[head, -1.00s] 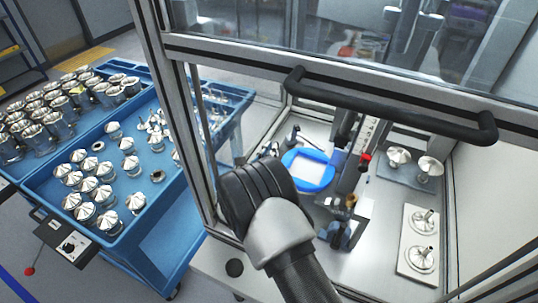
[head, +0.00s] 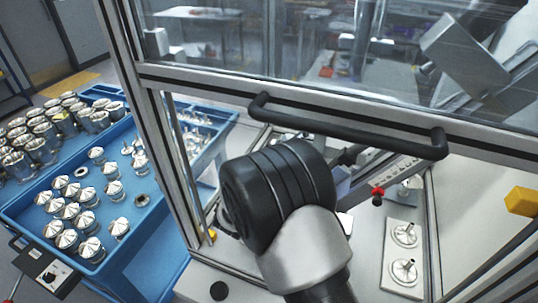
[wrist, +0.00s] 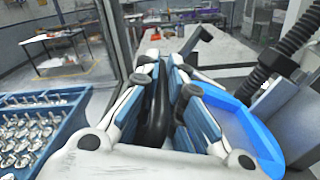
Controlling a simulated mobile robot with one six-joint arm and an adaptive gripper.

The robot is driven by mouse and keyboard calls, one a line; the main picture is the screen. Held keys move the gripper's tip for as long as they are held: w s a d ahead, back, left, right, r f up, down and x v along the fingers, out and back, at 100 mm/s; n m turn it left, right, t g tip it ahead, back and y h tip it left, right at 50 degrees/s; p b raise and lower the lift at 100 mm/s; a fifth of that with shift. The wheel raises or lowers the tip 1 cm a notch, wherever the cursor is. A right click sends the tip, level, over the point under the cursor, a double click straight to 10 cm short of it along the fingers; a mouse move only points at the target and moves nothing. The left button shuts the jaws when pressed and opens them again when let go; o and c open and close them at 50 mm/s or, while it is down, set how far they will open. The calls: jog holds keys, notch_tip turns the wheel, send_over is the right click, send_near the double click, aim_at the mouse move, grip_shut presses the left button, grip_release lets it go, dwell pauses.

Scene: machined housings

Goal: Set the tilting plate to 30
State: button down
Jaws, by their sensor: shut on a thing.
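My gripper (wrist: 165,64) is closed around a black handle-like bar (wrist: 158,105) in the wrist view. A dark grey lever (wrist: 187,47) shows just beyond the fingertips; I cannot tell if it joins the bar. A blue-rimmed plate (wrist: 232,118) lies right of the fingers, and it may be the tilting plate. No scale or angle mark can be read. In the head view my wrist joint covers the gripper and nearly all of the plate.
A glazed frame with a black handle (head: 345,127) stands in front of the work area. A red knob (head: 378,191) and a pale plate with metal parts (head: 403,258) lie to the right. A blue cart (head: 150,215) with several metal parts stands at left.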

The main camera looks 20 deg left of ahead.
jog(key=shift+d+r, duration=0.1)
jog(key=shift+r, duration=0.05)
jog(key=c, duration=1.8)
grip_release()
jog(key=shift+o, duration=0.7)
jog(key=shift+s+f, duration=0.2)
jog(key=shift+s, duration=0.25)
jog(key=s+a, duration=0.1)
jog(key=s, duration=1)
jog(key=shift+r, duration=0.1)
